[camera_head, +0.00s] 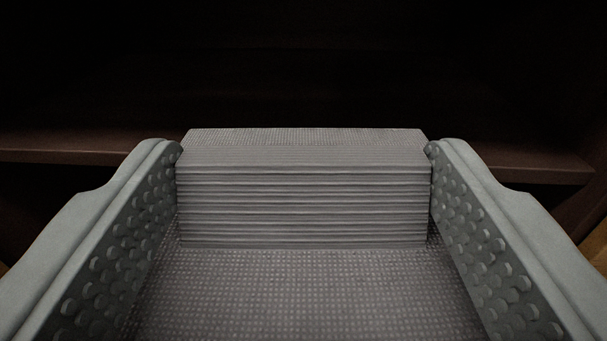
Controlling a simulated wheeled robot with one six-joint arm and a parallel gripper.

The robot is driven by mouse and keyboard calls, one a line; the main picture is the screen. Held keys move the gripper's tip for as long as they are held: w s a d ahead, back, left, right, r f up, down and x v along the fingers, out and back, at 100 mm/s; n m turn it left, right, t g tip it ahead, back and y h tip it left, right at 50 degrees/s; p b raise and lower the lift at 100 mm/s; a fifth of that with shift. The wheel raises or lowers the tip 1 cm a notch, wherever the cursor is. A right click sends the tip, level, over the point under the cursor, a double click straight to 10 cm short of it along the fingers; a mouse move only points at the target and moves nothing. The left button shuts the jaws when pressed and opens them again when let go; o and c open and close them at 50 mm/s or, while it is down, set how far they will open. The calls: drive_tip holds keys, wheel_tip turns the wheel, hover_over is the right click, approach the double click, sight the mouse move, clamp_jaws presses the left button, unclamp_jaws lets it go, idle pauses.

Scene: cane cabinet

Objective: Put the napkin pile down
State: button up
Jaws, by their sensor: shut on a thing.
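The napkin pile (303,200) is a grey stack with many thin layers showing on its near face and a dotted top. A dotted grey surface (310,295) extends from the foot of that face toward the camera; I cannot tell whether it belongs to the pile. My gripper (305,158) is shut on the pile, with one pale grey finger against its left side and one against its right. The pile looks level and overlaps the cabinet shelf (70,157) in the picture. Its underside is hidden, so I cannot tell whether it touches the shelf.
The dark brown shelf's front edge runs across behind the gripper, visible at left and right (530,170). The cabinet interior above it is very dark, and I see no objects there. A cabinet side panel (590,205) stands at the right edge.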

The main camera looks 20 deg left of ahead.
drive_tip(key=s+d+f+m+h, duration=0.1)
drive_tip(key=s+d, duration=0.3)
drive_tip(key=d, duration=0.4)
drive_tip(key=s+d+f+m+h, duration=0.1)
drive_tip(key=s+d+m+h, duration=0.1)
drive_tip(key=s+d, duration=0.3)
drive_tip(key=d+h, duration=0.1)
drive_tip(key=d, duration=0.3)
drive_tip(key=shift+s+f+t+h, duration=0.15)
drive_tip(key=shift+f+t+h, duration=0.15)
drive_tip(key=shift+f, duration=0.05)
